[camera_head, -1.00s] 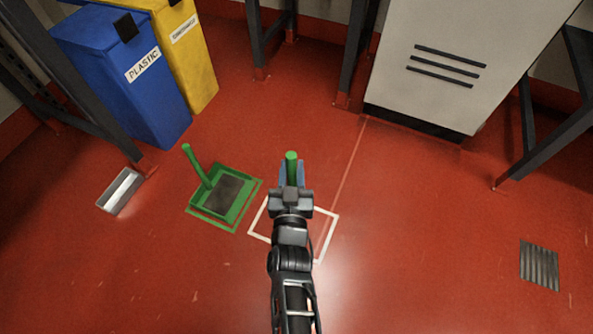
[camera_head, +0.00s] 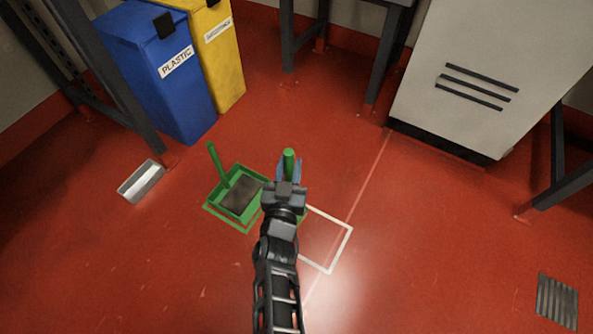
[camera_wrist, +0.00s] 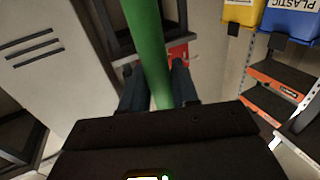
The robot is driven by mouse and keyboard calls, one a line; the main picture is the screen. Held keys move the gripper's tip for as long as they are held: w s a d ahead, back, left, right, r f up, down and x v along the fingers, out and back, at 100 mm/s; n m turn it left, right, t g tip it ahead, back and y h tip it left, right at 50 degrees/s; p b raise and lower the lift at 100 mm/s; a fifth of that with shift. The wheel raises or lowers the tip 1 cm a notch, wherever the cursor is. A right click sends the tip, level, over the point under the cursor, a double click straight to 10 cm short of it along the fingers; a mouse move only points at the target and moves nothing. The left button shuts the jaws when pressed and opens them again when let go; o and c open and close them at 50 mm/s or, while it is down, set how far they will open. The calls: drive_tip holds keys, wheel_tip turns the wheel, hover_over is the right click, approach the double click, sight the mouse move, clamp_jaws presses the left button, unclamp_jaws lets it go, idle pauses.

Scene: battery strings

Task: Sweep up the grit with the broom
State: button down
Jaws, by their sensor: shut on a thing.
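My gripper (camera_head: 288,176) is shut on the green broom handle (camera_head: 289,156), which sticks up between the fingers. In the wrist view the handle (camera_wrist: 148,45) runs between both fingers. A bit of green shows at the right of my gripper, perhaps the broom's head; my arm hides the rest. A green dustpan (camera_head: 250,212) with an upright handle (camera_head: 217,163) lies on the floor just left of my gripper, inside a green outline. A dark grey patch (camera_head: 241,195) covers its inside; I cannot tell whether it is grit. I make out no distinct grit on the floor.
A white floor outline (camera_head: 340,252) lies right of my arm. A metal tray (camera_head: 141,182) sits at left. Blue (camera_head: 165,85) and yellow (camera_head: 222,60) bins, a grey cabinet (camera_head: 480,70) and dark table legs stand behind. A floor grate (camera_head: 557,300) is at right. Red floor around is open.

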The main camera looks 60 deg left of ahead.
drive_tip(key=s+a, duration=0.3)
drive_tip(key=a, duration=0.2)
drive_tip(key=shift+s+a, duration=0.2)
drive_tip(key=shift+a, duration=0.05)
idle(0.5)
drive_tip(key=shift+r, duration=0.2)
